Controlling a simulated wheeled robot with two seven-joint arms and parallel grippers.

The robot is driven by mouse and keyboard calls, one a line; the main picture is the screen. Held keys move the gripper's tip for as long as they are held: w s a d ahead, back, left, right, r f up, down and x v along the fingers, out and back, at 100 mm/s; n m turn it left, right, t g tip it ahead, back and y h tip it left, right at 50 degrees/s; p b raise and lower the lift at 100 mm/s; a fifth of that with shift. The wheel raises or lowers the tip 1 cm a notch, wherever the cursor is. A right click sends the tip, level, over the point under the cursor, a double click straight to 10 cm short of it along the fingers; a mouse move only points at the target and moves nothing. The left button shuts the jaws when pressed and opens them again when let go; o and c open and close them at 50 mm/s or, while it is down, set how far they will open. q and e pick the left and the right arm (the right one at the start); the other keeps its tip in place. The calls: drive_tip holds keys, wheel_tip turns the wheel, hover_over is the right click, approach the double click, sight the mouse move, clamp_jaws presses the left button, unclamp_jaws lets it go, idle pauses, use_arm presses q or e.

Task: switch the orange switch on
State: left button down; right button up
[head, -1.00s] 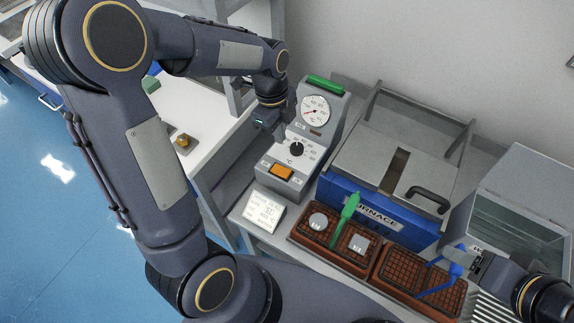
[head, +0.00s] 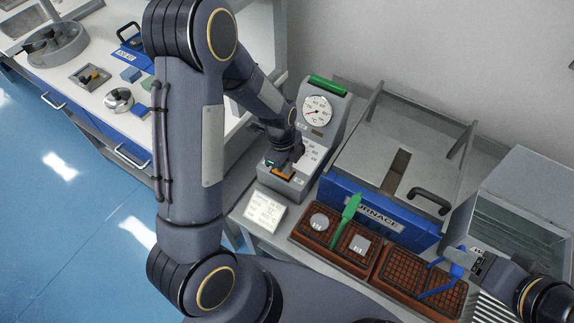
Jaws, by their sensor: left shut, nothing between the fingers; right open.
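The orange switch (head: 283,174) is on the lower front of the grey control unit (head: 325,140) with a round gauge. My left gripper (head: 280,166) is shut and empty, right over the switch, and hides part of it. I cannot tell whether it touches the switch, or which way the switch is tipped.
A blue furnace (head: 350,203) with a grey lid stands right of the control unit. In front are brown gridded trays (head: 310,240) with grey samples and green tongs (head: 347,215). A white card (head: 264,208) stands left of them. A grey open box (head: 520,205) is at the right.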

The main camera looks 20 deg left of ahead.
use_arm(q)
drive_tip(key=shift+f, duration=0.1)
drive_tip(key=shift+d+f, duration=0.1)
drive_tip(key=shift+f, duration=0.15)
drive_tip(key=shift+y, duration=0.3)
drive_tip(key=shift+r, duration=0.1)
drive_tip(key=shift+w+a+r, duration=0.1)
drive_tip(key=shift+a+r, duration=0.2)
drive_tip(key=shift+a, duration=0.45)
